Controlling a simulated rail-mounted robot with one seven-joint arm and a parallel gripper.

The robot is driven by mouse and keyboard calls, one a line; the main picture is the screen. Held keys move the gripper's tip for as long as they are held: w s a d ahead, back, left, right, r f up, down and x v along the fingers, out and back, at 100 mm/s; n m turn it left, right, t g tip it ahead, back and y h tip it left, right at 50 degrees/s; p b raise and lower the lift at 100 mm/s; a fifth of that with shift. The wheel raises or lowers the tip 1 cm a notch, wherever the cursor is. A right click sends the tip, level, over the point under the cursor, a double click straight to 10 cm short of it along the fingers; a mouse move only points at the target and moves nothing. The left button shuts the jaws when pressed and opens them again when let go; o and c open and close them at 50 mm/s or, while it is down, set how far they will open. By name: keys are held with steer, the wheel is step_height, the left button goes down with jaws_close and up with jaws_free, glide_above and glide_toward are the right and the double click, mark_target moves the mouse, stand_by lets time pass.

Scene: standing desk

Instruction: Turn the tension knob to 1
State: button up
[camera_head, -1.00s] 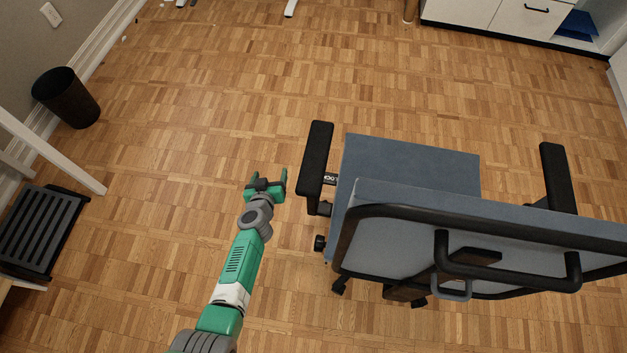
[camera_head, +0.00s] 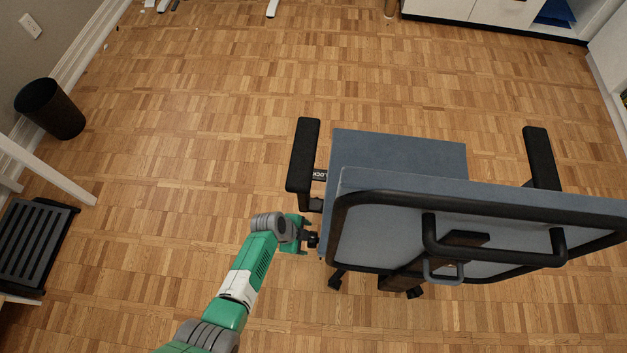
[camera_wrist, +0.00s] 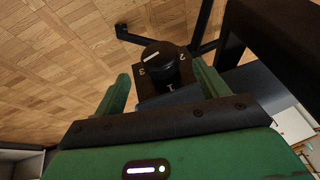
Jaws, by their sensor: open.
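The tension knob (camera_wrist: 158,57) is a round black knob on a dark block at the chair's left side. A short white line marks its face, with a 3 to its left, a 2 to its right and a 1 below. The knob also shows small in the head view (camera_head: 313,240). My green gripper (camera_head: 304,235) is beside it, and is open in the wrist view (camera_wrist: 164,82), with the knob between or just beyond the fingertips. I see no clear contact. Which number the line points to is hard to tell.
The blue-grey office chair (camera_head: 400,152) has a black left armrest (camera_head: 303,155) just above my gripper and a black back frame (camera_head: 425,235) to the right. A dark bin (camera_head: 50,108) and a slatted black footrest (camera_head: 30,245) stand far left.

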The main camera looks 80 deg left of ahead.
mark_target(311, 239)
steer(key=b+x, duration=0.3)
steer(key=x, duration=0.2)
steer(key=shift+w+f, duration=0.15)
steer(key=shift+f, duration=0.25)
steer(key=c, duration=1)
steer(key=shift+o, duration=0.2)
steer(key=shift+r, duration=0.1)
